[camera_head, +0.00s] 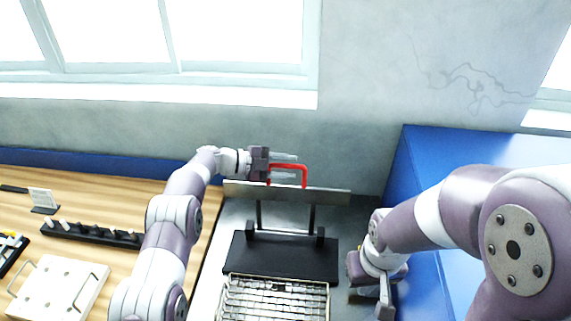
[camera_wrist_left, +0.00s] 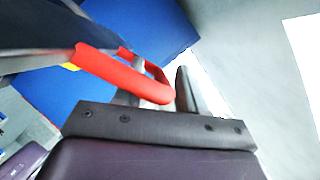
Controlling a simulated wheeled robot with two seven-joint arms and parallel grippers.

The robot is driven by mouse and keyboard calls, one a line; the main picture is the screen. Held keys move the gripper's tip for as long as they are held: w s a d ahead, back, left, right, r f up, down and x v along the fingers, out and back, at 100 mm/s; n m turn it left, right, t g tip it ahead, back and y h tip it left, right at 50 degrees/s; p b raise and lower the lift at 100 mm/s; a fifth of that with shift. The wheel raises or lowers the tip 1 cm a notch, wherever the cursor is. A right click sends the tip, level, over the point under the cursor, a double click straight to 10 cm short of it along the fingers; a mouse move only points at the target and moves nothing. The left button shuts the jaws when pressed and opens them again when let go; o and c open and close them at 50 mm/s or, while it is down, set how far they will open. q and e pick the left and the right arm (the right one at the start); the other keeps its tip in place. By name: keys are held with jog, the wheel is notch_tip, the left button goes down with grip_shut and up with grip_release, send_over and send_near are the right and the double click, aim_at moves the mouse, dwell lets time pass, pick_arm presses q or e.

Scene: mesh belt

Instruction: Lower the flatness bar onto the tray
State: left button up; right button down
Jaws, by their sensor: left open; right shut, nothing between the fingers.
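The flatness bar (camera_head: 325,196) is a long grey bar with a red handle (camera_head: 304,176) on top. It lies level across the picture above two dark posts; I cannot tell whether it touches them. My left gripper (camera_head: 290,164) is open at the handle, its fingers beside the red loop. In the left wrist view the handle (camera_wrist_left: 120,75) passes by the fingertips (camera_wrist_left: 160,90). The wire mesh tray (camera_head: 272,300) is at the bottom of the head view, partly cut off. My right gripper (camera_head: 376,292) is shut and empty, right of the tray.
A black plate (camera_head: 283,258) with the posts lies between bar and tray. On the wooden table at left are a black rack (camera_head: 92,235), a white plate with handles (camera_head: 58,288) and a small card (camera_head: 43,199). A blue surface (camera_head: 425,165) stands at right.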

pick_arm(q)
jog(key=shift+w+d+f, duration=0.1)
jog(key=shift+w, duration=0.05)
jog(key=shift+c, duration=1)
jog(key=c, duration=0.5)
grip_shut()
